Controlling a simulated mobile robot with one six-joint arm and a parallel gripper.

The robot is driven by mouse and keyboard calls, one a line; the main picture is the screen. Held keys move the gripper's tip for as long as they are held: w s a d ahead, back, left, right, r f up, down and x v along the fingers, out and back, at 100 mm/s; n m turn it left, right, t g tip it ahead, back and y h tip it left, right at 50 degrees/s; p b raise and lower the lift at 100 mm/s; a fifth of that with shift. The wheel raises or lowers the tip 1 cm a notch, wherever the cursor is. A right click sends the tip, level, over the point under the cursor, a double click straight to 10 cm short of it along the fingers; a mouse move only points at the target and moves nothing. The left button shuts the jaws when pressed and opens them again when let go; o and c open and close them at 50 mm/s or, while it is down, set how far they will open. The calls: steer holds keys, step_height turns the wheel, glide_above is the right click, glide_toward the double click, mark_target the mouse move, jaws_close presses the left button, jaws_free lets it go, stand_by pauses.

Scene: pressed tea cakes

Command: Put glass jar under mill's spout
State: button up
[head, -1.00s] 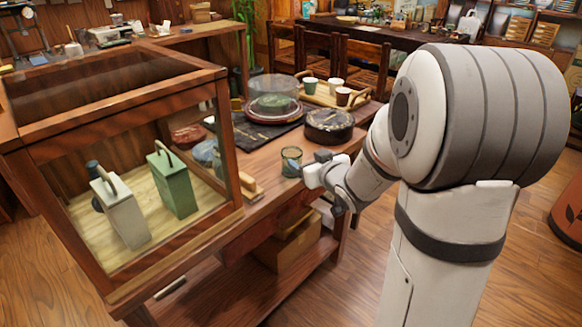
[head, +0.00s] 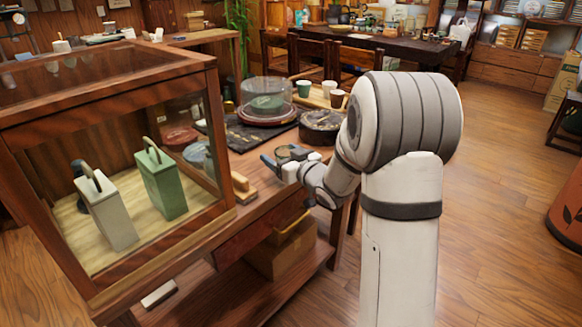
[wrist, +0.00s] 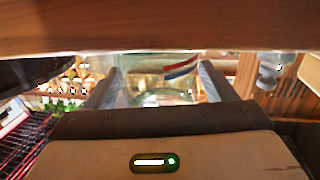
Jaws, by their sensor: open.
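The small glass jar (head: 288,152) stands near the front edge of the wooden table, partly hidden by my gripper (head: 283,158). My gripper is open and reaches in from the right, with its fingers either side of the jar. In the wrist view, clear glass of the jar (wrist: 150,72) shows between the two spread fingers (wrist: 158,85). I cannot tell whether either finger touches it. A red, white and blue strip shows at the glass. I cannot make out a mill or its spout in either view.
A wood-and-glass display case (head: 215,130) with a green tin (head: 163,185) and a white tin (head: 108,212) stands left of my gripper. A dark round tin (head: 322,125) sits behind it. Cups on a tray (head: 318,100) and a glass-domed stand (head: 266,100) are farther back.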

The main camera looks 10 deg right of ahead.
steer(key=shift+w, duration=0.1)
steer(key=c, duration=1.2)
steer(key=shift+r, duration=0.15)
